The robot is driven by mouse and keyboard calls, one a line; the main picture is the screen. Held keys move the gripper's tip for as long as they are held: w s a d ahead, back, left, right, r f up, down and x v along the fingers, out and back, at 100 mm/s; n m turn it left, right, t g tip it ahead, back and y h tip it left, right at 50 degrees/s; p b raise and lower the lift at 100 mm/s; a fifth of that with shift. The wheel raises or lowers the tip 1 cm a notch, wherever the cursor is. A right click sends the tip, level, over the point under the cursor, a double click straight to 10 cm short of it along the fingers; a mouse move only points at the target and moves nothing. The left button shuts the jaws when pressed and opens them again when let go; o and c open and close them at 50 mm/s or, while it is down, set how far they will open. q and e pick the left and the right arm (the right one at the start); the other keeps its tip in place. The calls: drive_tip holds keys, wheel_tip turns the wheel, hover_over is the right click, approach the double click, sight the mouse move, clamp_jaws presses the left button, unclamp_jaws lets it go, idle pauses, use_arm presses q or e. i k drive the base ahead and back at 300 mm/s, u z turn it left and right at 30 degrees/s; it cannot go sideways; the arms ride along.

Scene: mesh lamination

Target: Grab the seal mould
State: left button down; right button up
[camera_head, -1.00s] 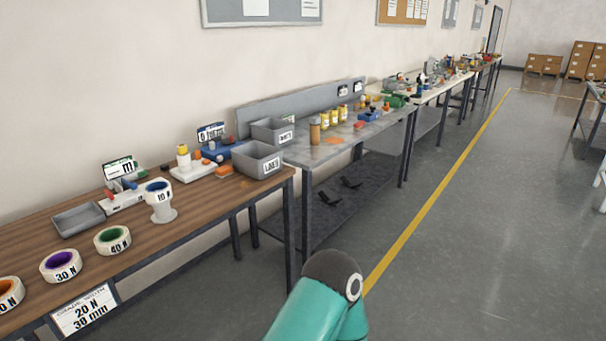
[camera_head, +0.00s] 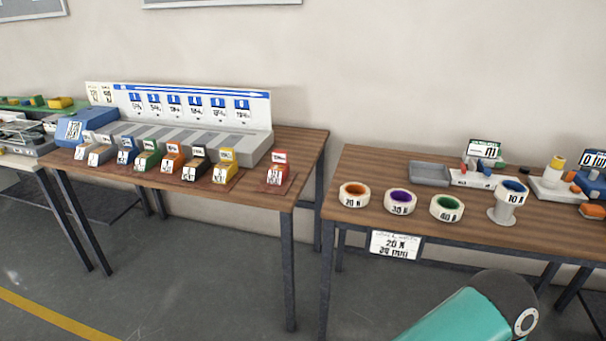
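I cannot tell which thing, if any, in the head view is the seal mould. The left table (camera_head: 312,150) carries a row of small labelled blocks, among them a green one (camera_head: 147,158), a black one (camera_head: 196,168), a yellow one (camera_head: 226,171) and a red one (camera_head: 277,170) set apart at the right. Behind them is a grey slotted rack (camera_head: 190,138) with a white and blue sign board (camera_head: 190,105). Neither of my grippers is in view. Only a teal and black link of my own arm shows at the bottom right.
The right table (camera_head: 400,165) holds rolls with orange (camera_head: 354,194), purple (camera_head: 400,202) and green (camera_head: 446,208) cores, a grey tray (camera_head: 430,173) and a blue-topped roll on a stand (camera_head: 508,200). A narrow gap separates the tables. Floor in front is clear.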

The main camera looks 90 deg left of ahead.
sight(278, 172)
drive_tip(key=z, duration=0.85)
drive_tip(key=i, duration=0.15)
drive_tip(key=u, duration=2.45)
drive_tip(key=i, duration=0.25)
drive_tip(key=u, duration=1.85)
drive_tip(key=k, duration=0.6)
drive_tip(key=u, duration=0.4)
drive_tip(key=i, duration=1.6)
drive_tip(key=z, duration=0.5)
